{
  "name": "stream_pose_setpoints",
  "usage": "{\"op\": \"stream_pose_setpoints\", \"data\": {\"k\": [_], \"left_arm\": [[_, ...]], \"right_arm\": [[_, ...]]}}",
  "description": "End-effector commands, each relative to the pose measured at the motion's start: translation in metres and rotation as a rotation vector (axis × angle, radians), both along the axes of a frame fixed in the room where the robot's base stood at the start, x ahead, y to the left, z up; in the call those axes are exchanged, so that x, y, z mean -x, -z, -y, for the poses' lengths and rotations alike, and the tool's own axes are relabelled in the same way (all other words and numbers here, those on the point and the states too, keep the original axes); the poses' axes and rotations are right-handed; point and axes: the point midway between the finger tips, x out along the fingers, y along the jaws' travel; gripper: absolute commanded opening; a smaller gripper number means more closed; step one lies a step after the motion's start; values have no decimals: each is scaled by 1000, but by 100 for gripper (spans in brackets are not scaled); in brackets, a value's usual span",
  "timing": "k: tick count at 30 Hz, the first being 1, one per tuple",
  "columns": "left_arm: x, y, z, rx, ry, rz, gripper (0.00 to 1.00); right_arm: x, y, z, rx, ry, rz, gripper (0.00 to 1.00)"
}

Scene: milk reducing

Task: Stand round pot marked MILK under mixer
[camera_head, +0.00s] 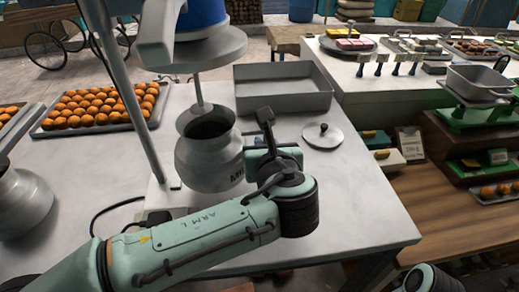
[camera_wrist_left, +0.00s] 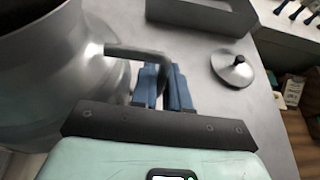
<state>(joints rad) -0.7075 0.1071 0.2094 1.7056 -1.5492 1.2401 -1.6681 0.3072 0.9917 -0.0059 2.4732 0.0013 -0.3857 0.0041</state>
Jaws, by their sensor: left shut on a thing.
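The round grey metal pot marked MILK (camera_head: 205,165) is upright, its open mouth facing up beneath the mixer (camera_head: 212,48). The mixer's thin shaft (camera_head: 199,92) comes down to the pot's mouth; how far it reaches inside is unclear. My left gripper (camera_head: 256,143) is at the pot's right side. In the left wrist view, its blue fingers (camera_wrist_left: 166,86) are shut on the handle of the pot (camera_wrist_left: 52,75). The arm hides part of the pot's lower side, and I cannot tell whether its bottom touches the stand. My right gripper is out of view.
The mixer's slanted post (camera_head: 128,95) stands left of the pot. A second metal pot (camera_head: 22,203) is at the far left. A tray of orange buns (camera_head: 100,107), a grey empty tray (camera_head: 283,87) and a round lid (camera_head: 322,136) surround the pot. The table's front right is clear.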

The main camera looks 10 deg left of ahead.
Motion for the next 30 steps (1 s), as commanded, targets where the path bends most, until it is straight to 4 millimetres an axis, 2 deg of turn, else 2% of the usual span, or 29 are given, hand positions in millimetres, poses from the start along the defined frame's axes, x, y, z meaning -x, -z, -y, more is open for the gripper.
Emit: {"op": "stream_pose_setpoints", "data": {"k": [3,6,10,18,27,28,30], "left_arm": [[-14,-3,-10,-2,-1,5,0],[-20,-3,-13,-3,1,5,0],[-21,3,-14,-4,2,4,0],[-21,34,-14,-3,2,2,0],[-21,34,-14,-3,2,3,0],[-21,36,-14,1,1,-2,25],[-21,36,-14,1,1,-2,40]], "right_arm": [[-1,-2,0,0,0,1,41],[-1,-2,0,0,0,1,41],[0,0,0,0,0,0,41],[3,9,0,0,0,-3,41],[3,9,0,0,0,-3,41],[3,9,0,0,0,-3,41],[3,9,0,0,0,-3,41]]}}
